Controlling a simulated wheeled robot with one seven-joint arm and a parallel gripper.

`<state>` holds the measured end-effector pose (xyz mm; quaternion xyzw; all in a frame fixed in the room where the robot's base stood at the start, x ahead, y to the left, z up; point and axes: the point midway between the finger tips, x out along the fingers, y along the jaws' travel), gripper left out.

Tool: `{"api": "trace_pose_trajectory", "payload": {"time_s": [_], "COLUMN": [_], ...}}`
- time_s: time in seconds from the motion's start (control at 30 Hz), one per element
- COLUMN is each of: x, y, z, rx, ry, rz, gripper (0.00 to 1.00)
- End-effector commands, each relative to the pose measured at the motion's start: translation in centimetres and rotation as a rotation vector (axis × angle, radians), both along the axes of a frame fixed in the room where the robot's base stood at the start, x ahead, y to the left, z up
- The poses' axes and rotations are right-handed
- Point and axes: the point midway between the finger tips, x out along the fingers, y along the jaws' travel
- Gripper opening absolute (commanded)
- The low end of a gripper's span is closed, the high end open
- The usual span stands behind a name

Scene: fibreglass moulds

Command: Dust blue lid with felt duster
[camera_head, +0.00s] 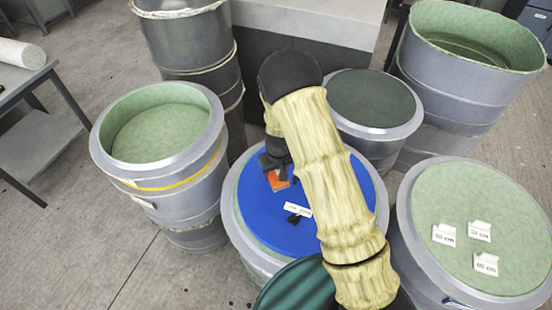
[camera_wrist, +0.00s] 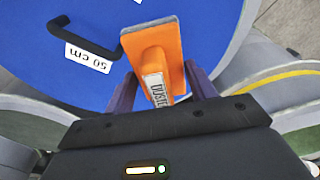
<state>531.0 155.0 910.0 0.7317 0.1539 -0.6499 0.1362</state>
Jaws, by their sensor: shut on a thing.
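The blue lid (camera_head: 254,207) lies on a grey drum in the middle of the head view, and fills the upper part of the wrist view (camera_wrist: 100,82). It has a black handle (camera_wrist: 65,37) and a "50 cm" label (camera_wrist: 87,57). My gripper (camera_wrist: 163,92) is shut on the orange felt duster (camera_wrist: 155,58), which carries a white label. In the head view the duster (camera_head: 277,180) shows partly beneath my gripper (camera_head: 273,168), over the lid's left part. My arm hides the lid's right part. Whether the duster touches the lid cannot be told.
An open green-lined drum (camera_head: 110,150) stands left. A drum with a dark green top (camera_head: 375,98) stands behind right. A pale green lid (camera_head: 490,210) with several labels lies at right. A tall open drum (camera_head: 460,85) stands back right. A grey table (camera_head: 25,80) is far left.

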Motion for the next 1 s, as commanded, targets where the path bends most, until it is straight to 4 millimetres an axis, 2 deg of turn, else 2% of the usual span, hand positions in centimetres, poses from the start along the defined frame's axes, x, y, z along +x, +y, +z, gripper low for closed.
{"api": "trace_pose_trajectory", "payload": {"time_s": [0.5, 1.0], "x": [0.0, -0.1], "y": [0.0, 0.3], "z": [-0.3, -4.6], "rx": [0.0, 0.0], "ry": [0.0, 0.001], "rz": [0.0, 0.005], "gripper": [0.38, 0.38]}}
